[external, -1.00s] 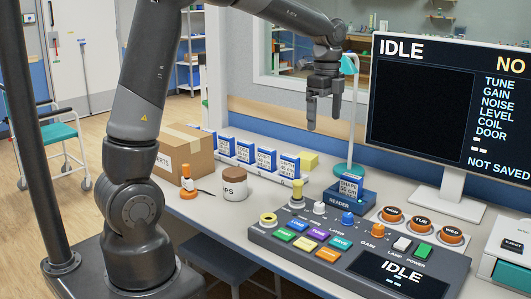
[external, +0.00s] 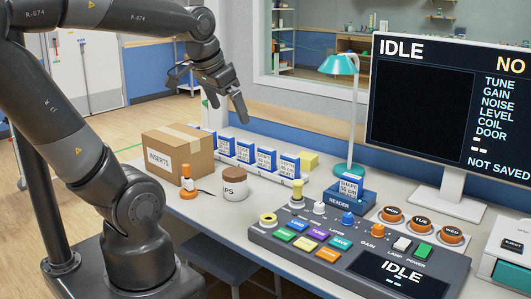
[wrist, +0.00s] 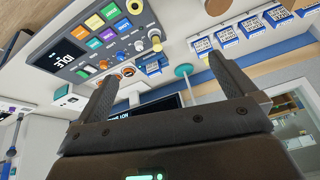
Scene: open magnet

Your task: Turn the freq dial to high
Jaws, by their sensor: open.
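The grey control panel (external: 262,238) stands on the bench with a row of small dials along its upper part. A white dial (external: 319,207) appears to be the freq dial, but its small label is hard to read. It also shows in the wrist view (wrist: 139,45). Beside it are a blue dial (external: 347,218) and an orange dial (external: 377,229) labelled gain. My gripper (external: 208,102) is open and empty, high above the boxes at the back left, well apart from the panel. In the wrist view its fingers (wrist: 164,76) are spread wide.
The monitor (external: 430,110) reads idle. A teal lamp (external: 340,66) and the blue reader (external: 350,203) stand behind the panel. Several boxed inserts (external: 257,155), a cardboard box (external: 178,152) and a lidded jar (external: 234,184) stand to the left. Bare bench lies left of the panel.

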